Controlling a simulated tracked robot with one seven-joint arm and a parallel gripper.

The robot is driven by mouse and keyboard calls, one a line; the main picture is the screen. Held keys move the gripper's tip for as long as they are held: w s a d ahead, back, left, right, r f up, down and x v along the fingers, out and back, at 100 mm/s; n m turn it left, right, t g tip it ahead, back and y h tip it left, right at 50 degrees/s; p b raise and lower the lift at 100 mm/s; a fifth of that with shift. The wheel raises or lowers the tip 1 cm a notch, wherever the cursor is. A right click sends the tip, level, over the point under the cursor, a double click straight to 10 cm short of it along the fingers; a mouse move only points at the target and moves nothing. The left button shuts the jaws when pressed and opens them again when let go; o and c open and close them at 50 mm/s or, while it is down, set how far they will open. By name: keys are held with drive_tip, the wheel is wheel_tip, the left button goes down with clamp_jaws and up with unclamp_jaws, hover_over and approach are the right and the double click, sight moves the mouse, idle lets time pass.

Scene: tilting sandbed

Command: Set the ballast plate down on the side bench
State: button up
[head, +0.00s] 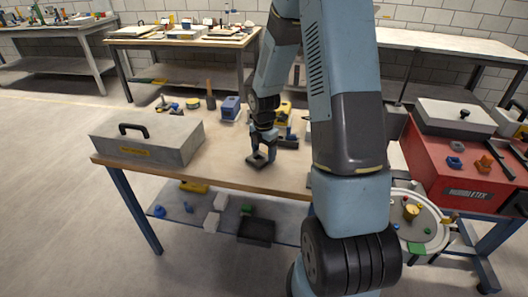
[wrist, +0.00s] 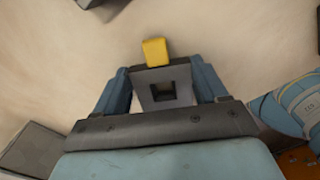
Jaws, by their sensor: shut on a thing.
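The ballast plate (head: 258,162) looks like a small dark square plate in the head view. My gripper (head: 262,151) points down and is shut on it. In the wrist view my gripper (wrist: 162,88) has a blue finger on each side of a grey piece with a square hole, which I take as the ballast plate (wrist: 150,76). A yellow block (wrist: 155,51) shows at its far edge. The plate is over the front part of the side bench (head: 222,170), a wooden top on blue legs. I cannot tell whether it touches the top.
A grey toolbox (head: 150,139) stands on the bench's left. A blue block (head: 230,108), a mallet (head: 210,95) and other small items line its back edge. Bench top between toolbox and plate is clear. A red cabinet (head: 455,165) stands right.

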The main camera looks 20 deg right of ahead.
drive_tip(key=shift+d+f, duration=0.1)
drive_tip(key=shift+f, duration=0.05)
drive_tip(key=o, duration=1.1)
drive_tip(key=shift+r, duration=4)
